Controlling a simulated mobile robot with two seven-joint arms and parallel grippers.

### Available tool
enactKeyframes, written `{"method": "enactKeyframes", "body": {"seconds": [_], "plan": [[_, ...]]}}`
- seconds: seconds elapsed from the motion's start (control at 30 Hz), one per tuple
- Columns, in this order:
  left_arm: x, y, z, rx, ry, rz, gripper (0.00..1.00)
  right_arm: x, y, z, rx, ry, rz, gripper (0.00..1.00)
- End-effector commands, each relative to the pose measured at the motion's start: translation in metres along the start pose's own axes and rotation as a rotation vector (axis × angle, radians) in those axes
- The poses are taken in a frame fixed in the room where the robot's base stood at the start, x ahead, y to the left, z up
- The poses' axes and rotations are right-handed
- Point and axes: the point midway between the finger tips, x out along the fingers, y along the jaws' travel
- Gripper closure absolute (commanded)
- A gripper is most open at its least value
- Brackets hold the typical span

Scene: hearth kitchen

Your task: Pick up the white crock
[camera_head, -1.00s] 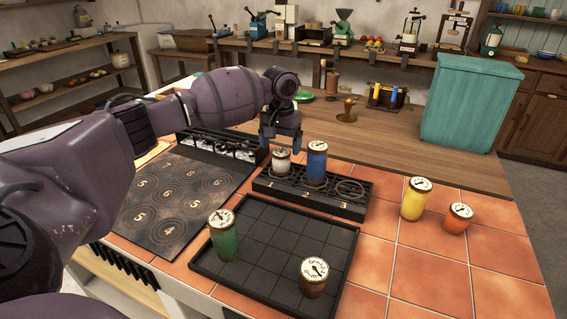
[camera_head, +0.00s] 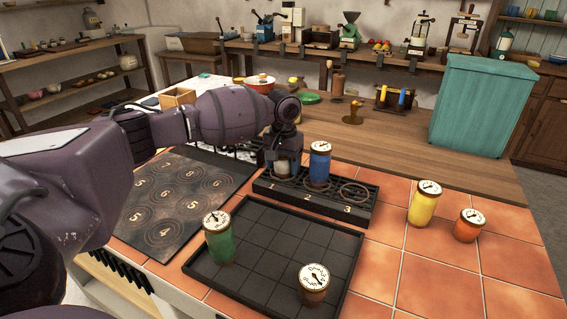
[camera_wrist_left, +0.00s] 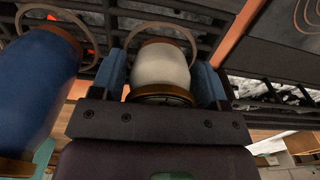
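The white crock (camera_wrist_left: 160,68) stands in slot 1 of the dark numbered rack (camera_head: 320,204). In the head view its body (camera_head: 287,169) shows under my left gripper, which hides its lid. My left gripper (camera_head: 284,163) has come down over the crock. In the left wrist view its two blue fingers (camera_wrist_left: 162,78) stand on either side of the crock, with narrow gaps that show it open around it. The crock looks upright and still in the rack. My right gripper is not in view.
A blue crock (camera_head: 319,165) stands close by in slot 2; slot 3 is empty. A dark gridded tray (camera_head: 262,250) in front holds a green crock (camera_head: 218,240) and a brown crock (camera_head: 313,286). Yellow (camera_head: 423,206) and orange (camera_head: 468,226) crocks stand on the tiles at right.

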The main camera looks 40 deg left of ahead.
Motion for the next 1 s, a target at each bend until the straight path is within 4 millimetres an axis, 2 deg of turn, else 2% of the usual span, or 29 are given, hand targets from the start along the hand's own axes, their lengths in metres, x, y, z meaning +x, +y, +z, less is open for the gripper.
{"method": "enactKeyframes", "body": {"seconds": [0.03, 0.27, 0.53, 0.67, 0.77, 1.0], "plan": [[0.0, 0.0, 0.0, 0.0, -0.001, 0.0, 0.39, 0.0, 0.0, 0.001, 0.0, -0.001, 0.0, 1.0], [0.001, 0.0, 0.0, 0.0, -0.001, 0.0, 0.75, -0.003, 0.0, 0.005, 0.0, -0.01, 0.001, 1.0], [-0.002, 0.0, 0.0, 0.0, 0.0, 0.0, 0.75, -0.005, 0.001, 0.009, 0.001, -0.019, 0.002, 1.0], [-0.014, 0.0, 0.0, 0.0, 0.003, 0.001, 0.75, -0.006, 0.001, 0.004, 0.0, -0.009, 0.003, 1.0], [-0.032, 0.001, -0.001, 0.0, 0.008, 0.003, 0.75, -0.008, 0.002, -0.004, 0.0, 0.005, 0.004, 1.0], [-0.095, 0.001, -0.001, 0.001, 0.013, 0.005, 0.75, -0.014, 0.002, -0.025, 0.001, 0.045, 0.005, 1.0]]}}
